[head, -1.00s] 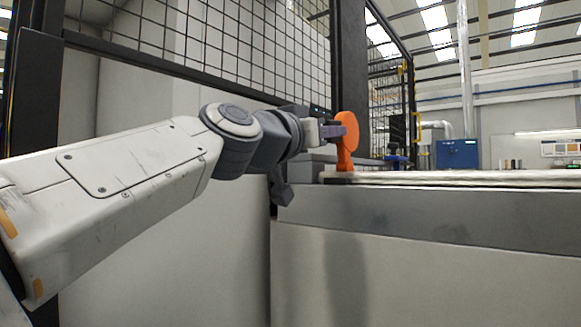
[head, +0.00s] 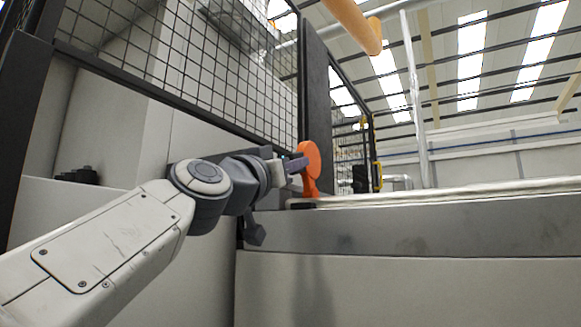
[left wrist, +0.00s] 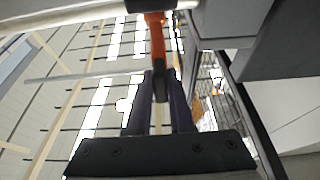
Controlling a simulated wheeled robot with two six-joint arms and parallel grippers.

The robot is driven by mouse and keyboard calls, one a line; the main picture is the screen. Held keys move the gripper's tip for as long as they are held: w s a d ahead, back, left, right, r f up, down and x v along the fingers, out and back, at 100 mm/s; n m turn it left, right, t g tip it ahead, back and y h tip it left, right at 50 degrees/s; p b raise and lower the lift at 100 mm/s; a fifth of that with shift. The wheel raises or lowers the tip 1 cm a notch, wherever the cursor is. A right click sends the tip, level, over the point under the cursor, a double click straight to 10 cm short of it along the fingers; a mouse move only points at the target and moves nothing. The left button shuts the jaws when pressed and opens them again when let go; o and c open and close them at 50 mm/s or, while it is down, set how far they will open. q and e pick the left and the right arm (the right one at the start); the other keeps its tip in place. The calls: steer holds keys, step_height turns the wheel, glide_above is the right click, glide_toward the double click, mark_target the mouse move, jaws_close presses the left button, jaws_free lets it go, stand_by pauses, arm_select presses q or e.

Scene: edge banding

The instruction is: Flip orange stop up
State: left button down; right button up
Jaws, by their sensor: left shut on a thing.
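The orange stop (head: 311,162) stands upright at the left end of the machine's bed in the head view, its round paddle at the top and its stem going down to a dark base. My left gripper (head: 298,164) reaches it from the left and is shut on the paddle. In the left wrist view the stop's orange stem (left wrist: 157,42) runs from the dark base at the top edge to between the two dark fingers (left wrist: 160,88). My right gripper is not in either view.
The machine's long grey body (head: 420,232) with a pale bed (head: 450,190) stretches to the right. A dark post (head: 317,85) and mesh guard (head: 215,60) stand behind my left arm. The space above the bed is clear.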

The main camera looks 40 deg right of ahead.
arm_select(q)
steer(key=shift+w+f, duration=0.25)
steer(key=c, duration=0.8)
jaws_free()
steer(key=shift+s+r, duration=0.1)
steer(key=shift+s+a+f+b, duration=0.2)
steer(key=shift+a+b, duration=0.05)
steer(key=shift+b, duration=0.15)
steer(key=b+v, duration=0.4)
steer(key=v, duration=0.5)
steer(key=shift+a+b, duration=0.3)
steer(key=shift+a, duration=0.1)
